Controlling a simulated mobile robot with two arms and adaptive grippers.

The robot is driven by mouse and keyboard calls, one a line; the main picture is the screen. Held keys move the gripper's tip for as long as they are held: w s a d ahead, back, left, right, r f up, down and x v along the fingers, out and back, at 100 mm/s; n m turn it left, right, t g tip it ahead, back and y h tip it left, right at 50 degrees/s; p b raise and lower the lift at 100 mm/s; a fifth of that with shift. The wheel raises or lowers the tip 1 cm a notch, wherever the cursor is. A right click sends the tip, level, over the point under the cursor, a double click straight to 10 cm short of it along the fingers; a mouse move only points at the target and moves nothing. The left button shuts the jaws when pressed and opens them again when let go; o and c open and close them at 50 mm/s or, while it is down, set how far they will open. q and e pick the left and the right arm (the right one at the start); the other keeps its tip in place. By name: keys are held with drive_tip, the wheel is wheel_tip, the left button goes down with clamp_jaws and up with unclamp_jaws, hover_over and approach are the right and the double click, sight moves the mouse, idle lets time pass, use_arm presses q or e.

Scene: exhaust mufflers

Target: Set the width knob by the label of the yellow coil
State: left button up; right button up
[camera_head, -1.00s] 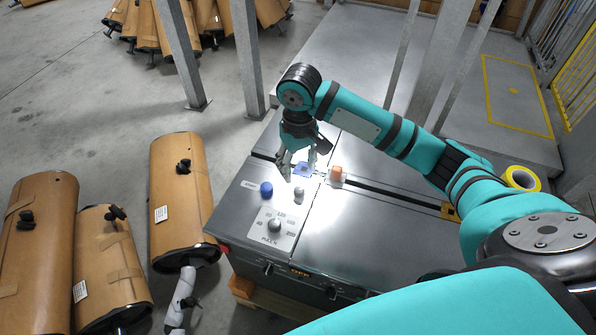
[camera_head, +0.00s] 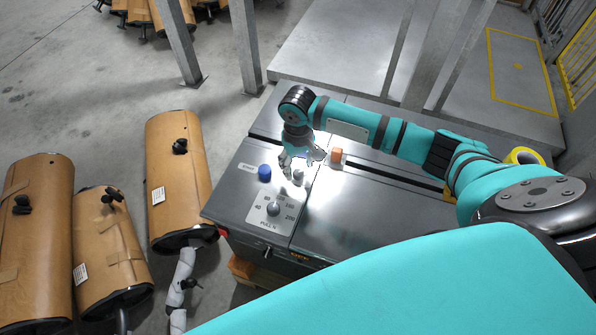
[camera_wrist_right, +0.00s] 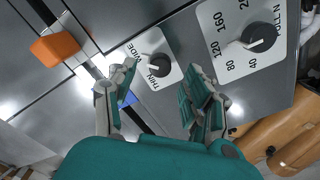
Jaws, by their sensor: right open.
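The width knob (camera_wrist_right: 158,66) is dark and round on a white plate marked WIDE and THIN in the right wrist view. In the head view the same small knob (camera_head: 298,176) sits on the grey machine top. My right gripper (camera_wrist_right: 162,78) is open, its fingers on either side of the knob in the picture. In the head view my right gripper (camera_head: 294,168) hangs just over the knob; contact cannot be told. The yellow coil (camera_head: 524,156) lies at the right, partly hidden by my arm. Its label is not readable. My left gripper is not in view.
A pull knob (camera_wrist_right: 259,37) with a numbered scale is close by. A blue button (camera_head: 264,173) and an orange block (camera_head: 336,155) also stand on the machine (camera_head: 345,215). Metal posts (camera_head: 245,45) rise behind.

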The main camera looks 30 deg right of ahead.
sight(298, 172)
wheel_tip(298, 172, down, 3)
drive_tip(key=shift+r, duration=0.15)
drive_tip(key=shift+f, duration=0.55)
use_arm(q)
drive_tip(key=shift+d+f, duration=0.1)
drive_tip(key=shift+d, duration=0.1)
use_arm(e)
clamp_jaws()
